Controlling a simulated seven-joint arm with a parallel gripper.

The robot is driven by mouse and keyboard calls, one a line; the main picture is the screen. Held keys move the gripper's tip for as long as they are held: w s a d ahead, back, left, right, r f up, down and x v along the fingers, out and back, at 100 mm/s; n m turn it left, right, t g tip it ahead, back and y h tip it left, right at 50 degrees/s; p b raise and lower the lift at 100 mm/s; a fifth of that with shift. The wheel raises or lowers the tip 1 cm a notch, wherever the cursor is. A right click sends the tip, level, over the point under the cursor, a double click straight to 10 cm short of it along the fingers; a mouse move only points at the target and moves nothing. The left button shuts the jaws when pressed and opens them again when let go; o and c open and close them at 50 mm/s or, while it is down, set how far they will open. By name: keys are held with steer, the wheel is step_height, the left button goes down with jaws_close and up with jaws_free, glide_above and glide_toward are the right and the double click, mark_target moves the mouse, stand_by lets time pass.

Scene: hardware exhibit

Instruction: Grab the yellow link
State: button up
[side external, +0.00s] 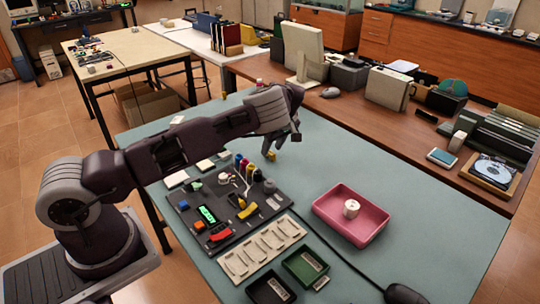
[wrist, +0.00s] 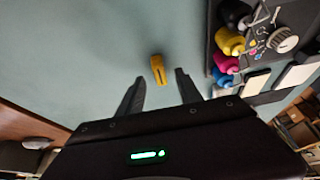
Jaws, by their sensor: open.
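A small yellow link (wrist: 158,69) lies on the teal tabletop, showing in the wrist view just beyond and between my fingertips. It also shows in the side view (side external: 272,156), just below my gripper (side external: 284,140). In the wrist view my gripper (wrist: 159,76) has its two dark fingers apart, with nothing between them. The link looks apart from both fingers; the exact height of the fingers above it is hard to tell.
A dark board (side external: 215,222) with coloured parts and cables stands close by; its edge is right of the link in the wrist view. A pink tray (side external: 330,222) holds a white cylinder (side external: 351,208). The tabletop around the link is clear.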

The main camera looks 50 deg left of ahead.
steer(key=shift+x, duration=0.9)
jaws_close()
